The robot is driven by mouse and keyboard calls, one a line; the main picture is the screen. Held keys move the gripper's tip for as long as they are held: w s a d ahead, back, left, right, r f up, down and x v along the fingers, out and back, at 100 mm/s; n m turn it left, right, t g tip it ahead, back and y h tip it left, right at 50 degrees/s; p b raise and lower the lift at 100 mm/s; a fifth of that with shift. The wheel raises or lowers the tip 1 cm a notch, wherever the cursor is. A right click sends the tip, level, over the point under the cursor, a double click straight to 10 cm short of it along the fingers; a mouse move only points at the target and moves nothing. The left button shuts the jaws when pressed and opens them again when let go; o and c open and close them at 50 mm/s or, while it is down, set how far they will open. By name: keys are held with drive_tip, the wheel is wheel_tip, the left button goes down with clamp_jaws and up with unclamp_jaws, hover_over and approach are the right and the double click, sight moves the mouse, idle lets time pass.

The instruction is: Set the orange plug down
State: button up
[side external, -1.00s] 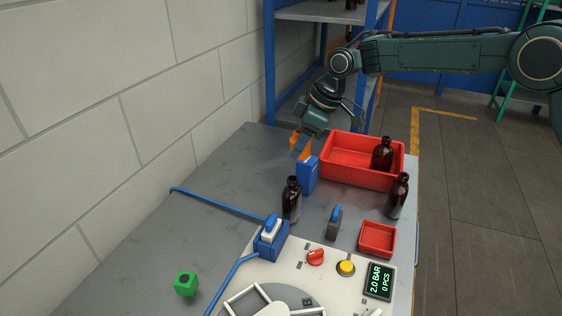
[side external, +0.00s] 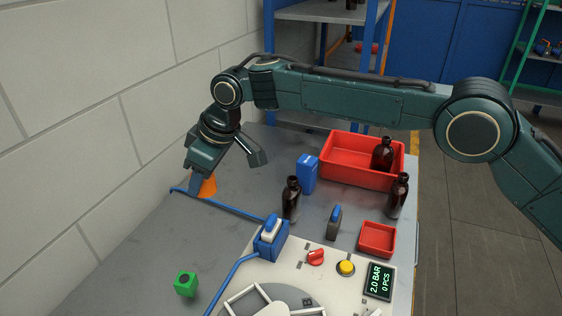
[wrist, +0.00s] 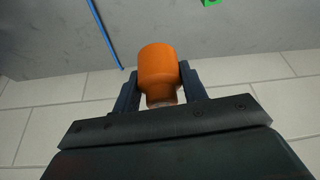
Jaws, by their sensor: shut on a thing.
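The orange plug (side external: 208,186) is between the fingers of my gripper (side external: 200,186), at the far left of the grey table by the wall. In the wrist view the orange plug (wrist: 158,68) sits between the two dark fingers of my gripper (wrist: 158,90), which are shut on it. Its wide end points away from the palm and a narrower neck shows near the palm. The side view does not clearly show whether the plug touches the table (side external: 130,240); my gripper hides part of it.
A blue hose (side external: 235,210) runs close to the plug. A blue block (side external: 307,175), dark bottles (side external: 291,200) and a red crate (side external: 340,170) stand to the right. A green cube (side external: 186,284) lies at the front left. The table between hose and cube is clear.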

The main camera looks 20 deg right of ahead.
wheel_tip(320, 180, down, 16)
drive_tip(key=shift+r, duration=0.15)
idle(0.4)
drive_tip(key=shift+f, duration=2.1)
drive_tip(key=shift+f, duration=0.1)
drive_tip(key=o, duration=1.1)
drive_tip(key=shift+f, duration=0.1)
drive_tip(key=shift+v, duration=6.2)
